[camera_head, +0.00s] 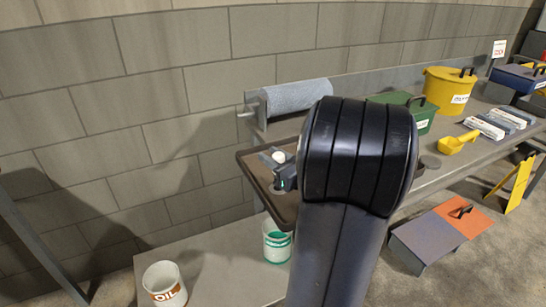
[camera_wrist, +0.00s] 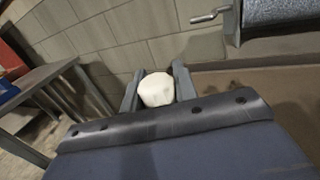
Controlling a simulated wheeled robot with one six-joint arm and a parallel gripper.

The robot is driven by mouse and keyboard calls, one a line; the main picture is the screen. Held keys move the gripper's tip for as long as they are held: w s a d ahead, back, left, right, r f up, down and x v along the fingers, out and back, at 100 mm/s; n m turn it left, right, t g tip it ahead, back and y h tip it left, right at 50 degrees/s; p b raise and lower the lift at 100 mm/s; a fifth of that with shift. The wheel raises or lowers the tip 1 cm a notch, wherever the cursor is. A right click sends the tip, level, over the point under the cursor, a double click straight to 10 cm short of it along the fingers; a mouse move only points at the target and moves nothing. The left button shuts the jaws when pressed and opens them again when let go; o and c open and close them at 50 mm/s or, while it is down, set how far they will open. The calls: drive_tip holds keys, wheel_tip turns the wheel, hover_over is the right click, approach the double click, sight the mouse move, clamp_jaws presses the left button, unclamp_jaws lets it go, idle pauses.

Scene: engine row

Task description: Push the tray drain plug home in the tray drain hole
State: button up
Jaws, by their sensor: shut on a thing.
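My gripper (camera_head: 283,163) is over the brown tray (camera_head: 249,162) in the head view, partly hidden by my arm. In the wrist view my gripper (camera_wrist: 157,84) is shut on a white rounded plug (camera_wrist: 156,91), held between its two grey fingers. The plug also shows as a small white spot in the head view (camera_head: 279,156). A brown surface, likely the tray (camera_wrist: 255,84), shows at the right of the wrist view. I cannot make out the drain hole in either view, nor whether the plug touches the tray.
An oil bucket (camera_head: 164,286) and a green-marked bucket (camera_head: 276,243) stand below. A green box (camera_head: 418,117), a yellow bin (camera_head: 447,91) and a yellow scoop (camera_head: 457,143) are on the bench to the right.

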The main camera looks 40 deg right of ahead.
drive_tip(key=shift+f+b, duration=1.3)
drive_tip(key=shift+f, duration=0.2)
drive_tip(key=shift+f, duration=0.1)
drive_tip(key=shift+s+a+f+b, duration=0.15)
drive_tip(key=shift+a+f+b, duration=0.1)
drive_tip(key=shift+f+b, duration=0.5)
drive_tip(key=shift+f, duration=0.15)
drive_tip(key=shift+d+r+p, duration=0.2)
drive_tip(key=shift+r+p, duration=0.65)
drive_tip(key=shift+r, duration=0.05)
drive_tip(key=shift+r, duration=0.4)
idle(0.5)
drive_tip(key=shift+f, duration=0.3)
idle(0.6)
